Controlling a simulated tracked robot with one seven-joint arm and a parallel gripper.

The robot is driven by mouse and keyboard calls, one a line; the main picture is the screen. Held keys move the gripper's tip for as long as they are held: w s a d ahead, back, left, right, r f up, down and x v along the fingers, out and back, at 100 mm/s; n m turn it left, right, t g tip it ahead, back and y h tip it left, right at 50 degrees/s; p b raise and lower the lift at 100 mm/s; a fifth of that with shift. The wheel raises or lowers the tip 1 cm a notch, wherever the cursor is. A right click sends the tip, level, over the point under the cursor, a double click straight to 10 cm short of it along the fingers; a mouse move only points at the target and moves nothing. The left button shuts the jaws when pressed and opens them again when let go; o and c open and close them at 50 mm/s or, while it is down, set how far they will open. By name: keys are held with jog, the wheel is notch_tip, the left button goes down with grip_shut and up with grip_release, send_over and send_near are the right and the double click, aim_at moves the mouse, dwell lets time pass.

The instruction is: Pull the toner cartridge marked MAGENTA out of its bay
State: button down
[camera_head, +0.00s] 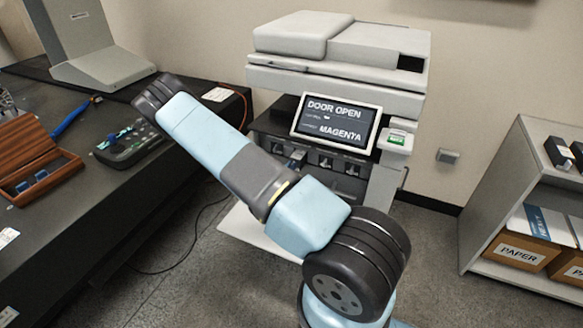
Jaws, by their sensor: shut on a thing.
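The printer (335,75) stands against the back wall, and its screen (337,122) reads "DOOR OPEN" and "MAGENTA". Its front door (245,232) is folded down, below a dark row of toner bays (335,163). Several cartridge ends show in the row, but they are small and their markings cannot be read. I cannot tell which is the MAGENTA cartridge. My arm crosses in front of the printer and hides the left part of the bays. My gripper is not visible.
A shelf (510,190) with paper boxes (518,252) stands on the right. The floor (440,260) between printer and shelf is clear.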

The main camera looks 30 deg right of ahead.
jog(key=c, duration=1.1)
grip_release()
jog(key=shift+a, duration=0.1)
jog(key=v, duration=1.3)
jog(key=shift+s+a+f, duration=0.1)
jog(key=shift+s+a, duration=0.15)
